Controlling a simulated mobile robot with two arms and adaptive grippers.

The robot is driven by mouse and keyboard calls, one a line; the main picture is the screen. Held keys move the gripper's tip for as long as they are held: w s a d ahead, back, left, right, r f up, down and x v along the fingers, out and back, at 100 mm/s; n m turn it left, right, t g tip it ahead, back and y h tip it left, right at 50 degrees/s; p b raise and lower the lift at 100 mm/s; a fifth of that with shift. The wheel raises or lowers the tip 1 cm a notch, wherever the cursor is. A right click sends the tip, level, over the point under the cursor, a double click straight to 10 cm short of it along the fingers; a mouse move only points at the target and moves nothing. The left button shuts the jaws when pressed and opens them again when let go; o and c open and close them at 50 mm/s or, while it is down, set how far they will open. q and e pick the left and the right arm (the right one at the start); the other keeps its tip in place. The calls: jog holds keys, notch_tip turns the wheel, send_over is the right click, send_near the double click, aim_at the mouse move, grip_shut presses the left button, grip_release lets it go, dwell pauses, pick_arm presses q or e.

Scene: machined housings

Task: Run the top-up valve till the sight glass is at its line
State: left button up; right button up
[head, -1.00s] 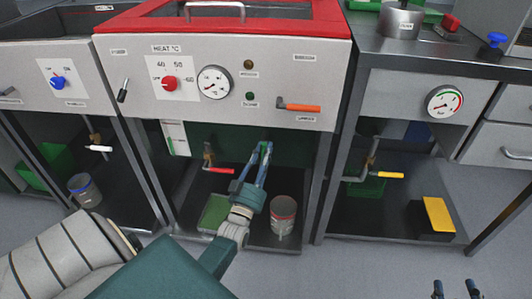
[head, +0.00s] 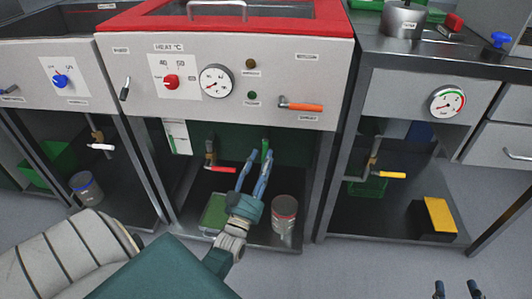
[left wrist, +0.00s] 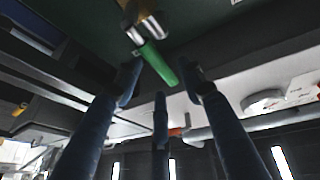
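A green valve handle (head: 265,146) hangs under the middle bench, in front of a dark green tank. In the left wrist view the green handle (left wrist: 159,64) shows on a brass and steel fitting, beyond and between my fingertips. My left gripper (head: 260,157) is open just below it, its fingers spread; whether one touches the handle I cannot tell. A white plate with a narrow strip, apparently the sight glass (head: 177,138), is at the tank's left; its level and line are too small to read. My right gripper (head: 457,291) shows only fingertips, apart, at the bottom edge.
A red-handled valve (head: 222,169) is left of my left gripper. A can (head: 284,215) and a green tray (head: 214,212) are on the lower shelf (head: 262,240). The bench's front panel (head: 330,75) overhangs the space. A yellow-handled valve (head: 390,174) is under the right bench.

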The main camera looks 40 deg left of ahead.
pick_arm(q)
jog(key=v, duration=0.8)
jog(key=shift+s, duration=0.25)
jog(key=shift+d+f, duration=0.15)
